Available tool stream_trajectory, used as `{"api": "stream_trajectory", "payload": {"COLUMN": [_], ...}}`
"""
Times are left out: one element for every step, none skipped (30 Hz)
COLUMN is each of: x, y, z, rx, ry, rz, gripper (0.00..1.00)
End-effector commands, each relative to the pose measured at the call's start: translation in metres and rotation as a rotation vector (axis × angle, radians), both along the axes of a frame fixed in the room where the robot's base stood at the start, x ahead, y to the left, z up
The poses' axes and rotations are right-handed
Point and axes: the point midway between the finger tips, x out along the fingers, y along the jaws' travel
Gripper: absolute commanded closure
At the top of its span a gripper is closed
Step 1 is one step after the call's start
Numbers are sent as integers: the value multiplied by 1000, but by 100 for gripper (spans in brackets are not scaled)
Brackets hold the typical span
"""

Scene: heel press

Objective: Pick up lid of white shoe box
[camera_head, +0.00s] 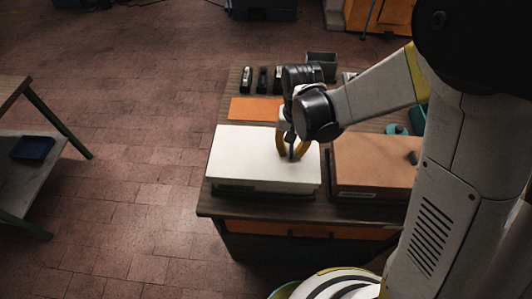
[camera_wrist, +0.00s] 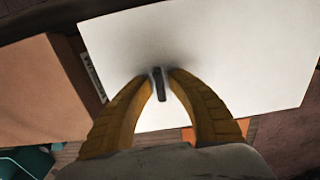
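The white shoe box (camera_head: 250,168) stands on the table's front left, with its flat white lid (camera_head: 240,148) on top. In the wrist view the lid (camera_wrist: 230,50) fills much of the picture, and a small dark handle (camera_wrist: 160,86) rises from it. My gripper (camera_head: 292,155) is over the lid, right of its middle, pointing down. In the wrist view its two yellow fingers (camera_wrist: 160,78) stand on both sides of the handle. Their tips are close to it, with a narrow gap showing; contact is not clear.
A brown box (camera_head: 372,165) stands just right of the white one, close beside it. An orange sheet (camera_head: 256,109) and several dark items (camera_head: 262,79) lie behind on the wooden table (camera_head: 229,103). Teal objects (camera_head: 397,129) are at the right. Another table (camera_head: 50,165) stands far left.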

Motion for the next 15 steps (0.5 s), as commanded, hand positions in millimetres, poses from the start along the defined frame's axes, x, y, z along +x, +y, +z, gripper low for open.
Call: {"api": "stream_trajectory", "payload": {"x": [0,0,0,0,0,0,0,0,0,0,0,0,0,0,0], "y": [0,0,0,0,0,0,0,0,0,0,0,0,0,0,0], "z": [0,0,0,0,0,1,1,1,1,1,1,1,1,1,1], "rx": [0,0,0,0,0,0,0,0,0,0,0,0,0,0,0], "ry": [0,0,0,0,0,0,0,0,0,0,0,0,0,0,0], "rz": [0,0,0,0,0,0,0,0,0,0,0,0,0,0,0], "gripper": [78,78,78,78,78,88,97,100,100,100,100,100,100,100,100]}}
